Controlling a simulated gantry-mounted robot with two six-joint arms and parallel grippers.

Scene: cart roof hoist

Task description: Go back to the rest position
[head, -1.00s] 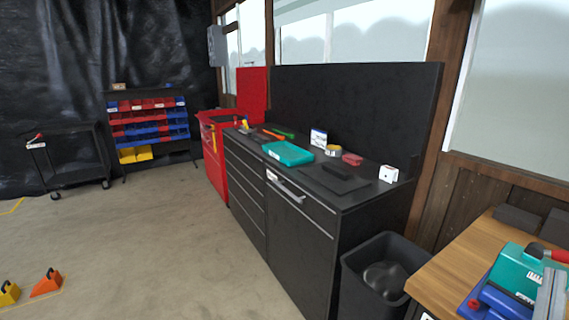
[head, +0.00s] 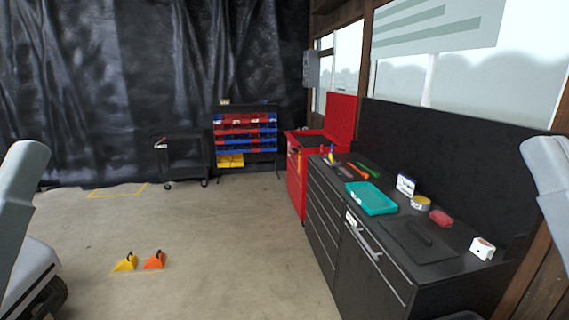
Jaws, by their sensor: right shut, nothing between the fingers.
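My right arm (head: 552,180) shows as a grey part at the right edge, in front of the wall and beside the black workbench (head: 345,270). Its fingers cannot be made out; it is shut with nothing held. A grey part of my left arm (head: 18,200) rises at the left edge, and its gripper is out of the picture. Neither visible arm part appears to touch anything.
The workbench along the right carries a teal case (head: 370,199), yellow tape (head: 420,203) and a white box (head: 481,248). Wheel chocks (head: 154,261) sit on the open floor. A white vehicle (head: 30,265) stands at lower left. A black cart (head: 182,155) and bin rack are at the back.

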